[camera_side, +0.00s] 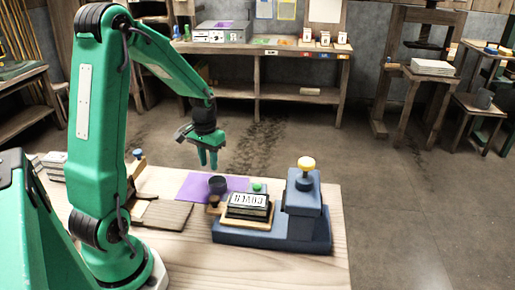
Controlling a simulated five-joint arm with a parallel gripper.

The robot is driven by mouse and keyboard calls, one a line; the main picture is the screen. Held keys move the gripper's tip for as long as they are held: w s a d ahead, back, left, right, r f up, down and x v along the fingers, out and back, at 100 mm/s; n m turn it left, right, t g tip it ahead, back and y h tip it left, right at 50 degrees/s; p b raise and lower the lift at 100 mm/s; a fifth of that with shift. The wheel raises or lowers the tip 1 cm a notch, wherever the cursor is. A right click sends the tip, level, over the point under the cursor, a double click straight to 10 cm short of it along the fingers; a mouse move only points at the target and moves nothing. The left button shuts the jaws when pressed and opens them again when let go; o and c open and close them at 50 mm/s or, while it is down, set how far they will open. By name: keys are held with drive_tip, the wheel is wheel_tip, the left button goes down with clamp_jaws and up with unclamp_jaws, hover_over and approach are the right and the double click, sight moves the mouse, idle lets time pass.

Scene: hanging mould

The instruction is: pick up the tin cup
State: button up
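A small dark cup (217,185), which looks like the tin cup, stands upright on the purple sheet (192,188) on the wooden table. It is just left of the blue press-like device. My green gripper (208,163) hangs above and slightly left of the cup, fingers pointing down, apart from it. A narrow gap shows between the two fingers and nothing is held.
A small brown knob-like object (213,204) sits close to the cup. Brown boards (165,214) lie left. A workbench (262,50) stands behind.

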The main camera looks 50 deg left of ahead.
drive_tip(key=shift+f, duration=0.65)
drive_tip(key=shift+f, duration=0.1)
drive_tip(key=shift+f, duration=2.5)
clamp_jaws()
